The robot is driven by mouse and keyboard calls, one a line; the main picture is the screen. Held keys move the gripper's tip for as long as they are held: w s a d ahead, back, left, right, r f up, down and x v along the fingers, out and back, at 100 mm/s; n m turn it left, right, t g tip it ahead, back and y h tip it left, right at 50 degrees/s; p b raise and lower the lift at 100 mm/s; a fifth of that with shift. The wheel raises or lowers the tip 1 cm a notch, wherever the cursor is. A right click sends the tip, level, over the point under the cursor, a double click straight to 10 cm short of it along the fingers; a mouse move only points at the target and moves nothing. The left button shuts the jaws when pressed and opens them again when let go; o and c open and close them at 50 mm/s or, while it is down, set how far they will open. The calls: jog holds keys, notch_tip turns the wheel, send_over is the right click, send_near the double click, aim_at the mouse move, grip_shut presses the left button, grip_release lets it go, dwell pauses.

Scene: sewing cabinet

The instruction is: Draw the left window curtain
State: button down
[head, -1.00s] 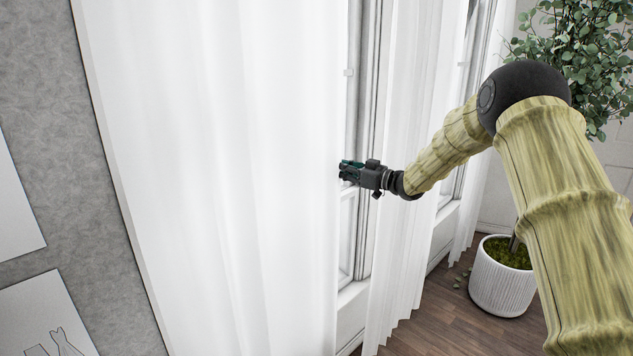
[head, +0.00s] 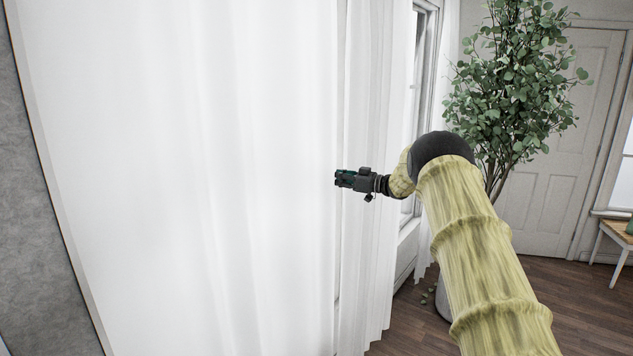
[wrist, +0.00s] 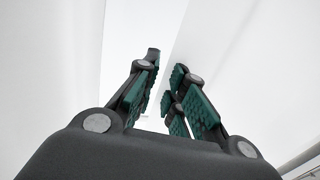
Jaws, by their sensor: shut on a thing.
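The left window curtain (head: 190,180) is a long white sheer panel that fills the left and middle of the head view. My gripper (head: 342,179) is at its right edge, shut on the curtain's edge. In the wrist view the green-padded fingers (wrist: 163,95) stand close together with white cloth around them. The exact pinch on the fabric is hard to make out. A second white curtain panel (head: 372,250) hangs just to the right, behind my gripper. The window behind the left curtain is almost wholly hidden.
A leafy potted tree (head: 515,90) stands on the wood floor (head: 520,290) to the right, partly behind my arm. A white door (head: 545,150) and a small bench (head: 617,235) are farther back. A grey wall (head: 35,200) borders the curtain's left.

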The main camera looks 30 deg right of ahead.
jog(key=shift+d+r, duration=0.25)
jog(key=c, duration=1.7)
grip_release()
jog(key=shift+o, duration=1.1)
jog(key=shift+w+d+f, duration=0.1)
jog(key=shift+d+f, duration=0.15)
jog(key=shift+f, duration=0.05)
jog(key=shift+a, duration=0.15)
jog(key=v, duration=1.2)
jog(key=shift+d, duration=0.2)
